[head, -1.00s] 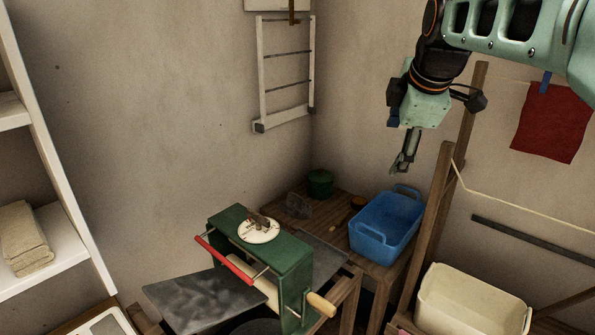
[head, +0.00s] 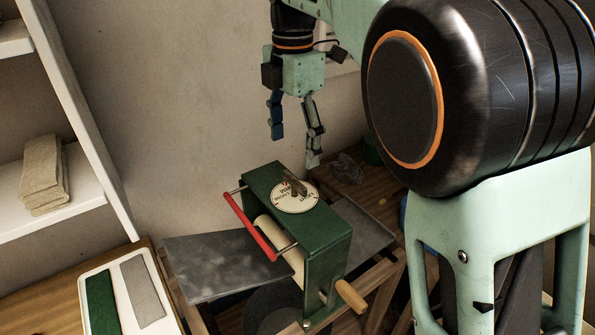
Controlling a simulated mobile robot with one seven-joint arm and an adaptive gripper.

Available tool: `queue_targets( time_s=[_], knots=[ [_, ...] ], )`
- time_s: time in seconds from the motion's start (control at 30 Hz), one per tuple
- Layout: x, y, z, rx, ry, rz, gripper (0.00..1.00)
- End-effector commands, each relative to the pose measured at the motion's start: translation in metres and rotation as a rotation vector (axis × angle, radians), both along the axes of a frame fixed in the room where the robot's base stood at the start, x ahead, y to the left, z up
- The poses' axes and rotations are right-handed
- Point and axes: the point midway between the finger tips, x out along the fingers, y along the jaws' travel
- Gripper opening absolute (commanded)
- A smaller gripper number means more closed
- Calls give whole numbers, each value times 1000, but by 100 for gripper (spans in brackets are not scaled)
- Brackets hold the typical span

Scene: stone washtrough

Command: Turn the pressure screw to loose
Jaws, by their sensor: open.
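The pressure screw (head: 298,185) is a small dark-brown knob on a round white dial plate (head: 288,203). The plate lies on top of a green wringer (head: 327,233). The plate bears dark lettering and a small red mark at its upper left, too small to read fully. My gripper (head: 295,149) points down above and slightly behind the knob, with its two fingers spread and nothing between them. It does not appear to touch the knob.
A red bar (head: 250,226) runs along the wringer's front, and a wooden crank handle (head: 351,296) sticks out at lower right. Grey boards (head: 215,266) flank the wringer. A white tray (head: 159,288) and a shelf with folded cloths (head: 43,177) stand left. My arm covers the right side.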

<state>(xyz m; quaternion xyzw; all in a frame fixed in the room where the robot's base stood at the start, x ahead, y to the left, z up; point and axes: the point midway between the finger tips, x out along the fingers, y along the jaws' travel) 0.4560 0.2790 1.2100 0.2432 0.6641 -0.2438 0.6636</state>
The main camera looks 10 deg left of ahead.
Motion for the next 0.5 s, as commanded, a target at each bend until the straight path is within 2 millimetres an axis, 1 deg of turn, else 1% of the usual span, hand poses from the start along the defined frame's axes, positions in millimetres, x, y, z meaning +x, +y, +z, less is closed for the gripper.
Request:
queue_targets(
  time_s=[0.03, 0.2, 0.33, 0.5],
  knots=[
    [-1, 0, -12, -2, 3, 0, 75],
    [-1, 0, -44, -1, 2, -1, 75],
    [0, 0, -62, -1, 1, -1, 75],
    [0, 0, -75, 2, -1, -2, 75]
  ],
)
